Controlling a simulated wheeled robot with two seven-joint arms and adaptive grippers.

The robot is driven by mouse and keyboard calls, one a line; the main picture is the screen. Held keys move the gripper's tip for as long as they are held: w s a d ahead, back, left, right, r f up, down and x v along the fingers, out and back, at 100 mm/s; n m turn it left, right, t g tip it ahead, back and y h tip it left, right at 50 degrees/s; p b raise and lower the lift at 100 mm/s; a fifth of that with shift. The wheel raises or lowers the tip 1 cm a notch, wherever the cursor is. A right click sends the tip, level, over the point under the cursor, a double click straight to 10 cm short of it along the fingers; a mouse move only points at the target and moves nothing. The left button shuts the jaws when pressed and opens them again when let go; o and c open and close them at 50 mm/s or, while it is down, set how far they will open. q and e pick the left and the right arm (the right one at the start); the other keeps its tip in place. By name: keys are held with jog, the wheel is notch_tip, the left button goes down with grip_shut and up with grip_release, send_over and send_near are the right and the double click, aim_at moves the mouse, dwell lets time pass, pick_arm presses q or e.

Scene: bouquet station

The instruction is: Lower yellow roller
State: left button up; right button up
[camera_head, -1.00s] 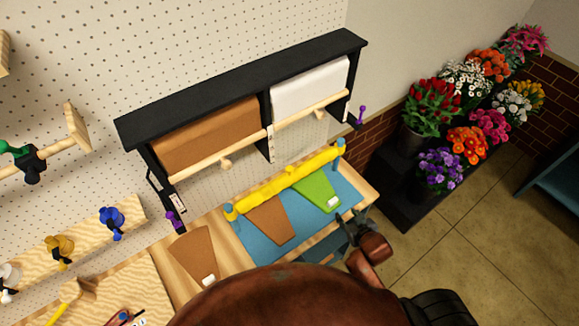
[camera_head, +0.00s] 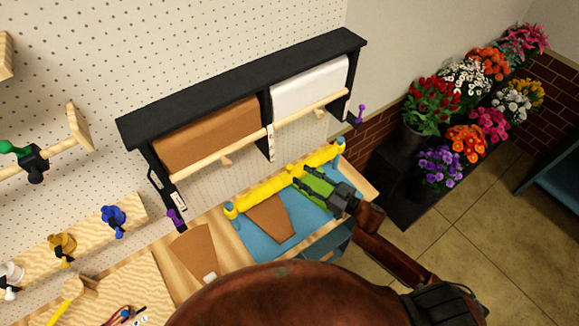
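The yellow roller (camera_head: 262,190) lies across the back of the blue mat (camera_head: 252,236), between two blue end posts (camera_head: 340,146). My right gripper (camera_head: 301,177) reaches in from the lower right, over the green piece (camera_head: 320,186), which it partly covers. Its two dark fingers are spread apart, with their tips at the front side of the roller, right of its middle. I cannot tell whether they touch it. A brown piece (camera_head: 272,219) lies on the mat left of the gripper. My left gripper is not in view.
A black rack (camera_head: 240,90) with brown and white paper rolls stands above the roller. Another brown piece (camera_head: 193,250) lies on the wooden table at left. Potted flowers (camera_head: 438,168) stand on black steps at right. My own arm covers the bottom middle.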

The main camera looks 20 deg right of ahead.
aim_at(289, 166)
jog(key=p+x, duration=0.1)
jog(key=x, duration=0.6)
grip_shut()
dwell(0.4)
